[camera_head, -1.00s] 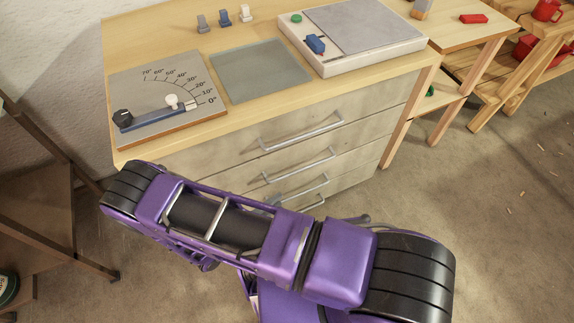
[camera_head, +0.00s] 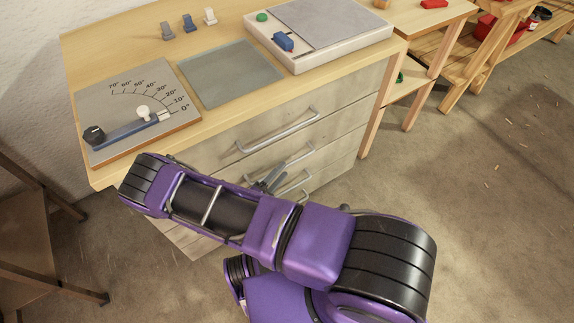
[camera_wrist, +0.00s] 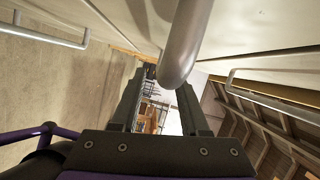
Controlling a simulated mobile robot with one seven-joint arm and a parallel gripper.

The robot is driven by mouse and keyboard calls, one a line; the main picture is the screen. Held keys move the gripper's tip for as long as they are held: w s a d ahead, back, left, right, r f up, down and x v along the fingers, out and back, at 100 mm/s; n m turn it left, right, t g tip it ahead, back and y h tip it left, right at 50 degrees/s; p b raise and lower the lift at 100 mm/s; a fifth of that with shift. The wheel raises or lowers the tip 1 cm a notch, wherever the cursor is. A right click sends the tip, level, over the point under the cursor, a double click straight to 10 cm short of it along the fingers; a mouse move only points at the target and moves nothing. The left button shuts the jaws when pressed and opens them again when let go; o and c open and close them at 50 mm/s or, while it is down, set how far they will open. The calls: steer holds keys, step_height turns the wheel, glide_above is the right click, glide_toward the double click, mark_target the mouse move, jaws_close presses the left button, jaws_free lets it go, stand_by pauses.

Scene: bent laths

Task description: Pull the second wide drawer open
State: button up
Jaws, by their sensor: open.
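The cabinet has a stack of pale wooden drawers with grey bar handles, and they look shut in the head view. The second drawer (camera_head: 340,131) has its handle (camera_head: 303,157) below the top drawer's handle (camera_head: 278,132). My gripper (camera_head: 271,180) is open at the left part of the second handle, partly hidden behind my purple arm. In the wrist view a handle bar (camera_wrist: 187,42) looms large from the top, its rounded end over the gap between my open fingers (camera_wrist: 163,85). I cannot tell whether it touches them.
Another handle (camera_wrist: 45,35) shows at left in the wrist view, and one more (camera_wrist: 270,92) at right. The worktop bears an angle gauge (camera_head: 135,105), a grey mat (camera_head: 230,72) and a white device (camera_head: 320,35).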

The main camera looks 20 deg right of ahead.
steer(key=shift+x, duration=2)
jaws_close()
